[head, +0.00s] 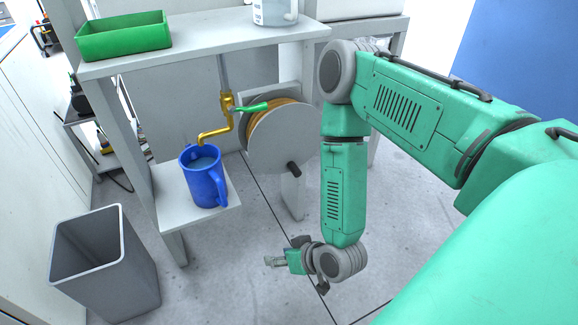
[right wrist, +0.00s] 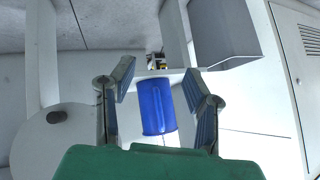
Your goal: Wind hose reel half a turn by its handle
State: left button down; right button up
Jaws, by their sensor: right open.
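The hose reel (head: 270,140) has a grey disc face and an orange hose wound behind it, mounted below the white shelf. Its short dark handle (head: 294,168) sticks out near the lower right edge of the disc. My right gripper (head: 272,261) is low, below and in front of the reel, apart from the handle. In the right wrist view its two fingers (right wrist: 158,75) are spread with nothing between them touching. There the reel disc (right wrist: 50,150) is at the lower left, with its handle (right wrist: 56,117) left of the fingers. My left gripper is not in view.
A blue jug (head: 205,180) stands on a low white ledge (head: 225,217) under a brass tap (head: 228,115) with a green lever. A grey bin (head: 135,270) stands at lower left. A green tray (head: 125,40) sits on the shelf. Floor near the gripper is clear.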

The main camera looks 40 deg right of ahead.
jog(key=w+d+f+m+t+h+b, duration=0.1)
jog(key=w+d+m+t+h+b, duration=0.2)
jog(key=w+d+t, duration=0.5)
jog(key=m+h+b, duration=0.1)
jog(key=h+b, duration=0.1)
jog(key=h, duration=0.2)
send_near(294, 168)
jog(key=shift+t, duration=0.3)
jog(key=b+x, duration=0.1)
jog(key=x, duration=0.2)
jog(key=f+b+x, duration=0.1)
jog(key=x, duration=0.3)
jog(key=f+b+x, duration=0.1)
jog(key=x, duration=0.2)
jog(key=shift+w+d+b, duration=0.2)
jog(key=shift+d+b, duration=0.1)
jog(key=shift+d, duration=0.15)
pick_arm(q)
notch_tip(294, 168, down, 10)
pick_arm(e)
jog(key=shift+w+r, duration=0.15)
jog(key=shift+w, duration=0.2)
grip_shut()
